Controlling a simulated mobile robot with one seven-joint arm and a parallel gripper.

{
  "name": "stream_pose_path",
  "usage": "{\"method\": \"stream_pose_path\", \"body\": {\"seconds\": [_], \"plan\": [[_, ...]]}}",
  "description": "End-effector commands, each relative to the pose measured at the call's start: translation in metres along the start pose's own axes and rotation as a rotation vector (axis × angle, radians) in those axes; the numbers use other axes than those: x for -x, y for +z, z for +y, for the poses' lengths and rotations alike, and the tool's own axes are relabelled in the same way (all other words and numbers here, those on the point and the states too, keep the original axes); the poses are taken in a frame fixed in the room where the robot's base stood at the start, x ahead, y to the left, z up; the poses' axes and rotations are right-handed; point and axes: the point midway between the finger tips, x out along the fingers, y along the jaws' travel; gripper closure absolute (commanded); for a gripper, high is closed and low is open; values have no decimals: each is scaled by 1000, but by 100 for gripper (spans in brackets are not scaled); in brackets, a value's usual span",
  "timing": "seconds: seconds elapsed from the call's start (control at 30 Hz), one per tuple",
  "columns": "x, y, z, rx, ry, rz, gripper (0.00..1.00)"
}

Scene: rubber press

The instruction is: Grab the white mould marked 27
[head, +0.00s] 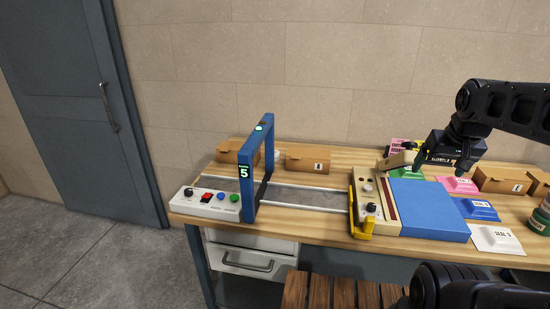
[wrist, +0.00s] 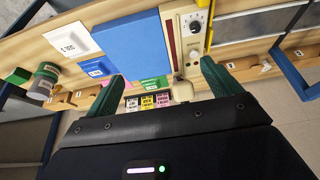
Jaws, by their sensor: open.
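A white mould (head: 495,239) lies at the front right of the bench, right of the blue pad; it also shows at the upper left of the wrist view (wrist: 72,40). Its dark marking is too small to read surely as 27. My gripper hangs over the back of the bench, behind the blue pad, apart from the white mould. In the wrist view its two green fingers (wrist: 163,74) are spread, with nothing gripped between them. Blue (head: 476,210), pink (head: 458,186) and green (head: 437,178) moulds lie in a row behind the white one.
The blue pad (head: 428,208) adjoins a beige press unit (head: 368,200) with knobs. A blue frame (head: 247,180) spans rails at left. Cardboard boxes (head: 308,158) stand along the back. A beige block (head: 398,160) is near my gripper. A green-lidded jar (head: 541,220) stands right of the white mould.

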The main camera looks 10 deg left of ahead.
Motion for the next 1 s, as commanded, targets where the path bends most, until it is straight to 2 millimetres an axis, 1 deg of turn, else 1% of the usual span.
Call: {"method": "stream_pose_path", "body": {"seconds": [0.3,0.33,0.4,0.43,0.73,0.87,0.97,1.0], "plan": [[0,0,0,0,0,0,11],[0,0,0,0,0,0,13],[0,0,0,0,0,0,26],[0,0,0,0,0,0,28],[0,-2,-1,-2,0,-1,28],[3,-19,-5,-21,3,-12,28],[6,-44,-12,-50,7,-27,28],[7,-55,-16,-64,9,-35,28]]}}
